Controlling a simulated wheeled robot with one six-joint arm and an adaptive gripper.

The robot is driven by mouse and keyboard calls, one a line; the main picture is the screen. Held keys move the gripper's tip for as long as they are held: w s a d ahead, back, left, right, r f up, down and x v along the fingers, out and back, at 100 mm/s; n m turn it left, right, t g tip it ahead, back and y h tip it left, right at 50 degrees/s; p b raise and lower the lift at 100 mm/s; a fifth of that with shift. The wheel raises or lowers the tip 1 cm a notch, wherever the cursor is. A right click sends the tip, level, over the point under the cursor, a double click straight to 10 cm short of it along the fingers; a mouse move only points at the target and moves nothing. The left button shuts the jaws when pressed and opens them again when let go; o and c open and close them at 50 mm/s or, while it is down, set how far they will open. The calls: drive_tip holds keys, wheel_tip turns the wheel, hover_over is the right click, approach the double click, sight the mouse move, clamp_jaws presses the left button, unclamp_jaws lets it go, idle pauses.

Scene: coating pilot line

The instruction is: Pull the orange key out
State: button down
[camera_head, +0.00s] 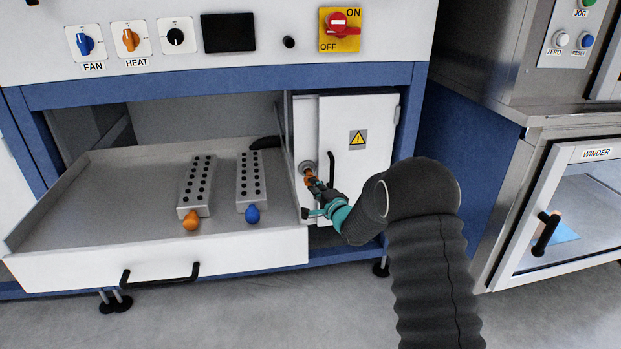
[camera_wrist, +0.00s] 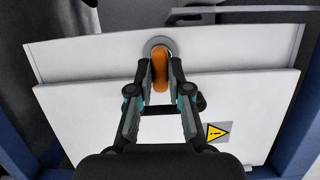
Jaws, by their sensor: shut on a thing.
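The orange key (camera_wrist: 160,70) sits at a round grey lock (camera_wrist: 158,46) on a white panel. My gripper (camera_wrist: 160,76) is shut on the orange key, with one finger on each side of it. In the head view the key (camera_head: 309,177) shows as a small orange spot at the lock (camera_head: 307,167), left of the white cabinet door (camera_head: 356,130). My gripper (camera_head: 314,184) partly hides it there. I cannot tell how deep the key sits in the lock.
The door's black handle (camera_head: 331,168) is close to my gripper. An open drawer (camera_head: 150,255) to the left holds two grey perforated blocks, one with an orange knob (camera_head: 190,220) and one with a blue knob (camera_head: 252,214). Open floor lies in front.

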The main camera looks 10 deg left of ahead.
drive_tip(key=shift+s, duration=0.15)
drive_tip(key=shift+s+d+b, duration=0.25)
drive_tip(key=shift+s, duration=0.5)
drive_tip(key=shift+s+d+b, duration=0.25)
drive_tip(key=shift+s, duration=0.5)
